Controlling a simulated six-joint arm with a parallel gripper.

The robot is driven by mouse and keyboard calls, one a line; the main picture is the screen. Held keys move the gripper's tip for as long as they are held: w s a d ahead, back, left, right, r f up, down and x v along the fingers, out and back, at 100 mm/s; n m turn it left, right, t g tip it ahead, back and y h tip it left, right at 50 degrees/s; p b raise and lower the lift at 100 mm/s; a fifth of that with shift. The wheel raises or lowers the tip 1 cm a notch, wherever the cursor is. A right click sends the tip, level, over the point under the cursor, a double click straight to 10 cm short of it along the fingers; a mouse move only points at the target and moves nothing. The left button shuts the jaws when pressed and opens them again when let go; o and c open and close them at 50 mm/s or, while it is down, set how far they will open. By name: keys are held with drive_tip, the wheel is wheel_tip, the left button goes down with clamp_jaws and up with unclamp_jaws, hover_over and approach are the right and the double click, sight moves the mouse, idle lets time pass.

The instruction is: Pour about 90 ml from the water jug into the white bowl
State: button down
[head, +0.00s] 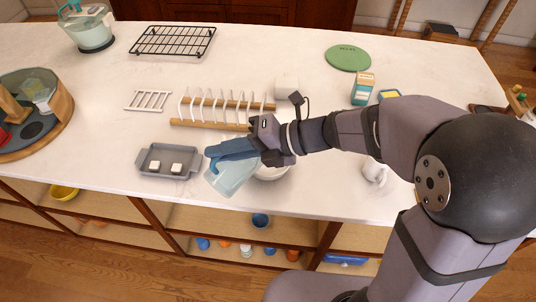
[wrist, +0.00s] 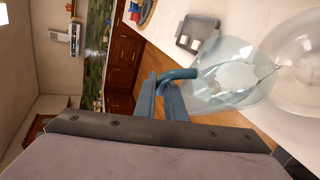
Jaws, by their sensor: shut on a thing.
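The water jug (head: 233,178) is pale blue and see-through. My gripper (head: 229,149) is shut on its blue handle, which also shows between the fingers in the wrist view (wrist: 180,75). The jug is held tilted near the counter's front edge, just left of the white bowl (head: 272,173). The bowl is partly hidden by the jug and my gripper. In the wrist view the jug body (wrist: 215,85) overlaps the rounded pale bowl (wrist: 302,65) at the right edge. I cannot make out a water stream or the level in the bowl.
A grey tray (head: 142,162) with two white cubes lies left of the jug. A plate rack (head: 185,122) stands behind. A white mug (head: 374,172) is right of the bowl, under my arm. Cartons (head: 363,88) and a green disc (head: 348,57) stand further back.

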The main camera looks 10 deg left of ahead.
sight(215, 167)
drive_tip(key=shift+w+d+r+y, duration=0.25)
drive_tip(key=shift+w+r+y, duration=0.1)
drive_tip(key=shift+r, duration=0.15)
idle(0.8)
drive_tip(key=shift+w+d+r+m+g+y+p, duration=0.25)
drive_tip(key=shift+w+d+p, duration=0.1)
drive_tip(key=shift+w+p, duration=0.1)
drive_tip(key=shift+w+d+r+m+g+y+p, duration=0.15)
drive_tip(key=shift+w+d+m+p, duration=0.1)
drive_tip(key=shift+w+d+p, duration=0.15)
idle(0.7)
drive_tip(key=shift+s+a+f, duration=0.15)
drive_tip(key=shift+f, duration=0.05)
drive_tip(key=s+a+f+n+h, duration=0.1)
drive_tip(key=s, duration=0.1)
drive_tip(key=s+a+f+n+t+h+b, duration=0.1)
drive_tip(key=a+f, duration=0.1)
drive_tip(key=shift+s+f+t+h, duration=0.1)
drive_tip(key=shift+s+t+h, duration=0.2)
drive_tip(key=shift+s+h, duration=0.1)
drive_tip(key=shift+w+f, duration=0.15)
drive_tip(key=shift+f, duration=0.05)
drive_tip(key=shift+a+f, duration=0.1)
drive_tip(key=shift+f, duration=0.05)
drive_tip(key=shift+s+a+n+h, duration=0.15)
drive_tip(key=shift+s+n+h, duration=0.1)
drive_tip(key=shift+s+n, duration=0.05)
drive_tip(key=shift+s+a+t+h+p, duration=0.15)
drive_tip(key=shift+t+h+p, duration=0.15)
drive_tip(key=shift+t+p, duration=0.2)
